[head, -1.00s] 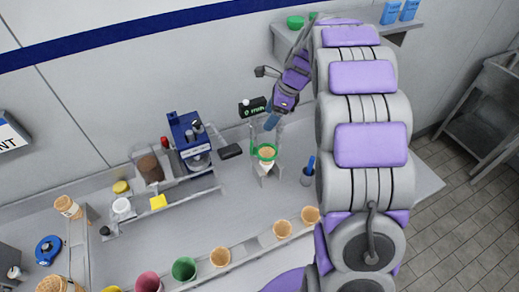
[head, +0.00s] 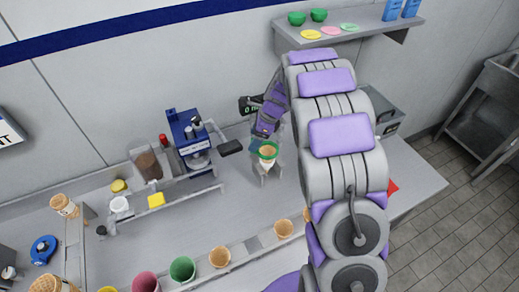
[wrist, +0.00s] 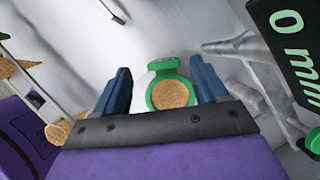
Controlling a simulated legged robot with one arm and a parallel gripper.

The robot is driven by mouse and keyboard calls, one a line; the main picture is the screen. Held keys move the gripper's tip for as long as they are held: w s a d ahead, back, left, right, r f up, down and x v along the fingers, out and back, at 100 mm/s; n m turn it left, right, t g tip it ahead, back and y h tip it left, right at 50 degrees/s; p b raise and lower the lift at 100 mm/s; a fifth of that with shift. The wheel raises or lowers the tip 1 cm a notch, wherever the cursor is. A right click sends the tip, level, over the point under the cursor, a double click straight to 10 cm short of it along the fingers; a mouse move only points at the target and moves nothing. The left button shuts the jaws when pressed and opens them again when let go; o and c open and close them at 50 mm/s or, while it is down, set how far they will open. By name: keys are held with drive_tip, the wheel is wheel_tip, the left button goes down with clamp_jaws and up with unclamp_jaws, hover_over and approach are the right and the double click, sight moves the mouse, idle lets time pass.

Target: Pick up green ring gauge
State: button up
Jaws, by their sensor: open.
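The green ring gauge (head: 268,158) sits around a wafer cone in a small stand on the counter in the head view. In the wrist view the green ring gauge (wrist: 163,66) shows its flat tab, with the cone's tan top inside the ring. My gripper (wrist: 160,66) is open, with one blue finger on each side of the ring and nothing held. Whether the fingers touch the ring cannot be told. In the head view my wrist is just above and behind the stand, and the fingers are mostly hidden.
A black display (wrist: 288,40) is close at the right in the wrist view. A blue machine (head: 190,138) stands left of the stand. Several cones and coloured cups, including a green cup (head: 182,269), line the front rack. A wall shelf (head: 375,32) holds bowls.

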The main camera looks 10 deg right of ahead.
drive_tip(key=x, duration=0.2)
drive_tip(key=b+x, duration=0.1)
drive_tip(key=x, duration=0.1)
drive_tip(key=shift+w+d+f, duration=0.1)
drive_tip(key=shift+w+f, duration=0.15)
drive_tip(key=shift+r, duration=0.1)
drive_tip(key=c, duration=1.2)
